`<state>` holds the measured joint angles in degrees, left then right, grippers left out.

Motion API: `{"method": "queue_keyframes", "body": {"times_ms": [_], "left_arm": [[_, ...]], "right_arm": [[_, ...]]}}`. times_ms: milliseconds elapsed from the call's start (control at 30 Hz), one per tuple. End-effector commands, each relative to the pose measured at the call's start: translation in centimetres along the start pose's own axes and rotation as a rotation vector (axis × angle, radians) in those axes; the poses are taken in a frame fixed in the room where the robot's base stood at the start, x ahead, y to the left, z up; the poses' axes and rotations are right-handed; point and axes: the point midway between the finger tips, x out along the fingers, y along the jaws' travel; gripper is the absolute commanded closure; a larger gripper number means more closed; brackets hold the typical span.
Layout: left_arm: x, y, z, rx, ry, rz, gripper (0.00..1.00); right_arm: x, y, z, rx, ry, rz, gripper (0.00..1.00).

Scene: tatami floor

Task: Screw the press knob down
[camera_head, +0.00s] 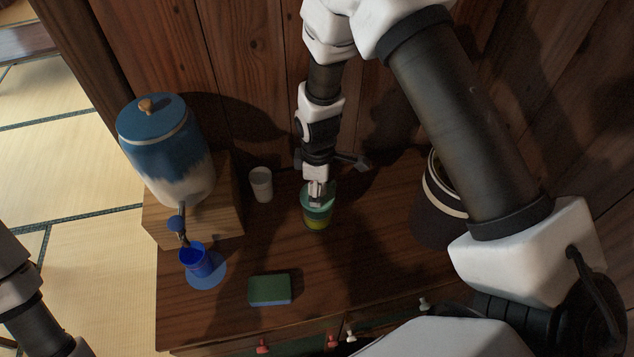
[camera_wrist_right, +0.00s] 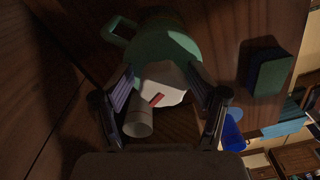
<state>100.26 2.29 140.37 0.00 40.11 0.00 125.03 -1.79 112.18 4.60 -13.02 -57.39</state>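The green-topped press (camera_head: 316,213), with a yellowish lower part, stands upright on the wooden cabinet top. In the right wrist view its green part (camera_wrist_right: 178,42) shows a loop handle, and a white piece with a red mark (camera_wrist_right: 165,82) lies between my fingers. I cannot tell for certain whether this white piece is the knob. My right gripper (camera_head: 316,190) points down directly over the press. Its fingers (camera_wrist_right: 163,85) are spread apart on either side of the white piece; firm contact is not visible. Only links of my left arm show at the lower left.
A white cup (camera_head: 261,184) stands close left of the press; it also shows in the wrist view (camera_wrist_right: 138,123). A blue-and-white dispenser (camera_head: 165,150), blue cup (camera_head: 194,260), green sponge (camera_head: 269,290) and dark pot (camera_head: 436,215) share the cabinet top (camera_head: 350,270). A wooden wall rises behind.

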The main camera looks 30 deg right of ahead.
Motion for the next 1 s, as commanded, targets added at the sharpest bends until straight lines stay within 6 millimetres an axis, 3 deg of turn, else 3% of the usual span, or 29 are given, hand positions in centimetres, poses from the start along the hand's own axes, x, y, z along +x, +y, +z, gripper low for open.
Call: {"method": "queue_keyframes", "body": {"times_ms": [367,1000], "left_arm": [[-0.6,0.0,0.0,0.000,0.000,0.000,0.00],[-7.3,0.1,0.0,0.000,0.000,0.000,0.00]], "right_arm": [[-0.7,0.1,-0.1,-0.001,0.001,0.002,0.33],[-8.6,0.1,0.0,-0.002,0.001,0.002,0.33]]}}
